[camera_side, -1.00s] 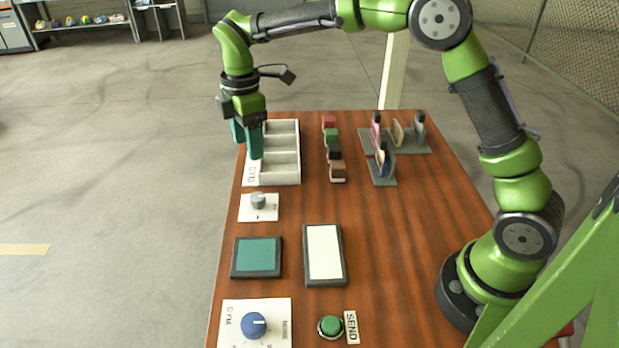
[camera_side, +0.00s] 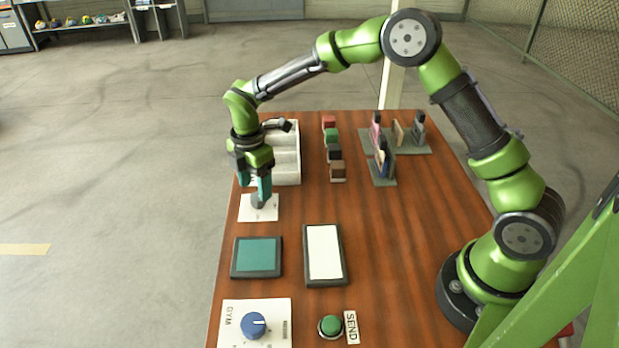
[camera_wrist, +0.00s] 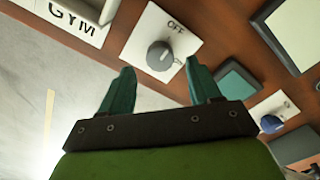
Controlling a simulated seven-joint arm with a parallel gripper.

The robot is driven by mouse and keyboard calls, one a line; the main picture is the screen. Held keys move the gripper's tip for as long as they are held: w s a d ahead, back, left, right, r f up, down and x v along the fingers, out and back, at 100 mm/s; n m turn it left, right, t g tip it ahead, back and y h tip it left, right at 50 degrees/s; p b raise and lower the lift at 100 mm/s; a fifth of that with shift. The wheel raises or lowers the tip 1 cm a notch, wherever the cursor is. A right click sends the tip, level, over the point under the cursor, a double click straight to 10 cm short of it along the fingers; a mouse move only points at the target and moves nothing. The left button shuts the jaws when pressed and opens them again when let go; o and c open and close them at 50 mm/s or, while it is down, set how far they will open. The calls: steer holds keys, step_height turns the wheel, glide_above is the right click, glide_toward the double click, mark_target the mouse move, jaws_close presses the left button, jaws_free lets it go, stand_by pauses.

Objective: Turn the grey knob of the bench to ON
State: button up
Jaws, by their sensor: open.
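The grey knob (camera_wrist: 160,56) sits on a white plate (camera_wrist: 137,34) in the wrist view. An OFF label shows beside it; a second label on the plate is too small to read. In the side view the knob (camera_side: 258,200) is partly hidden by my fingertips, and its plate (camera_side: 262,214) lies near the bench's left edge. My gripper (camera_side: 259,190) points down close above the knob. In the wrist view its two teal fingers (camera_wrist: 163,88) are apart, with nothing between them, and the knob appears beyond the tips. I cannot tell whether a fingertip touches it.
A white compartment tray (camera_side: 286,160) marked GYM stands just behind the knob. A teal pad (camera_side: 256,257) and a white pad (camera_side: 324,254) lie in front. A blue knob (camera_side: 253,325) and green SEND button (camera_side: 331,326) are nearer.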

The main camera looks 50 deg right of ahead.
mark_target(256, 197)
steer(key=shift+f, duration=1.7)
steer(key=c, duration=1.1)
steer(key=shift+o, duration=0.2)
